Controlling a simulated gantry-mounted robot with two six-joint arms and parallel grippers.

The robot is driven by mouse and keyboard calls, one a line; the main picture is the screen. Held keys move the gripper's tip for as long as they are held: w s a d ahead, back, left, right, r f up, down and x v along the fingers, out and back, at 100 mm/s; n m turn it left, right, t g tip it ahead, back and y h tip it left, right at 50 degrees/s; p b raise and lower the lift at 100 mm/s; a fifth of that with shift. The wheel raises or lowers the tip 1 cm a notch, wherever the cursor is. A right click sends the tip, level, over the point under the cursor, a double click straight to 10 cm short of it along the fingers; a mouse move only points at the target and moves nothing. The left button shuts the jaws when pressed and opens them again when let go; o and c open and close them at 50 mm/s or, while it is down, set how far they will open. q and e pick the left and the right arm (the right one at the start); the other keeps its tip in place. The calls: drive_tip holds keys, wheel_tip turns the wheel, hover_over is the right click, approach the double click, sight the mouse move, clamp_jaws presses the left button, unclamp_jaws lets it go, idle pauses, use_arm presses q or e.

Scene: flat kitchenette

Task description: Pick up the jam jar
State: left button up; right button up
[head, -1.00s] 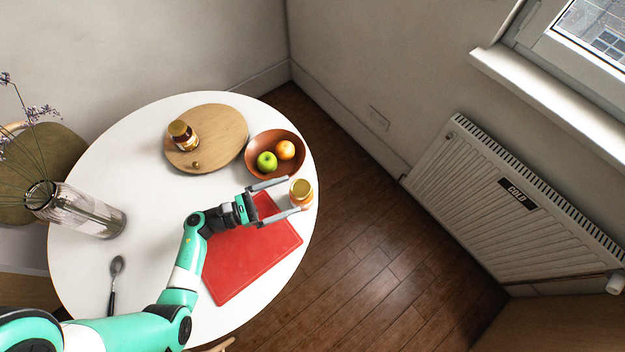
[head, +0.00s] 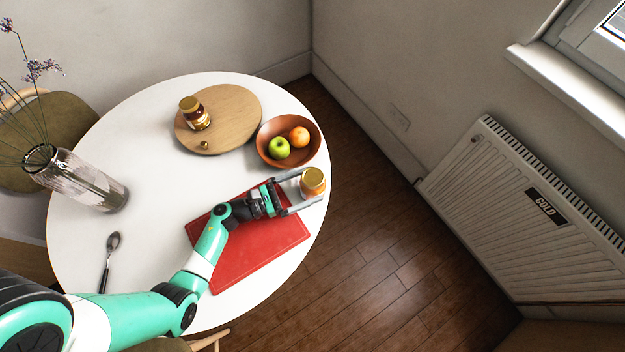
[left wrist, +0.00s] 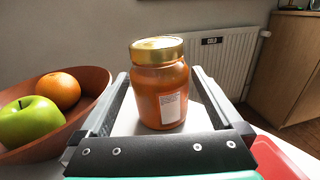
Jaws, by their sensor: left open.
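An orange jar of jam with a gold lid (head: 312,183) stands upright near the right edge of the white round table. In the left wrist view the jar (left wrist: 160,92) shows a pale label and stands between the two fingers. My left gripper (head: 305,187) is open, with one finger on each side of the jar. A gap seems to show beside the jar, and I cannot tell whether either finger touches it. My right gripper is not in view.
A wooden bowl (head: 264,152) with a green apple (head: 279,148) and an orange (head: 299,138) sits close to the gripper. A red board (head: 250,255) lies beneath my arm. A second, darker jar (head: 195,113) stands on a round wooden board (head: 240,115). A glass vase (head: 85,182) stands left.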

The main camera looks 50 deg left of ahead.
sight(322, 180)
use_arm(q)
drive_tip(key=x, duration=0.2)
drive_tip(key=b+x, duration=0.1)
drive_tip(key=x, duration=0.1)
drive_tip(key=shift+w+d+f, duration=0.1)
drive_tip(key=shift+w+f, duration=0.1)
drive_tip(key=shift+w, duration=0.2)
drive_tip(key=shift+r, duration=0.1)
clamp_jaws()
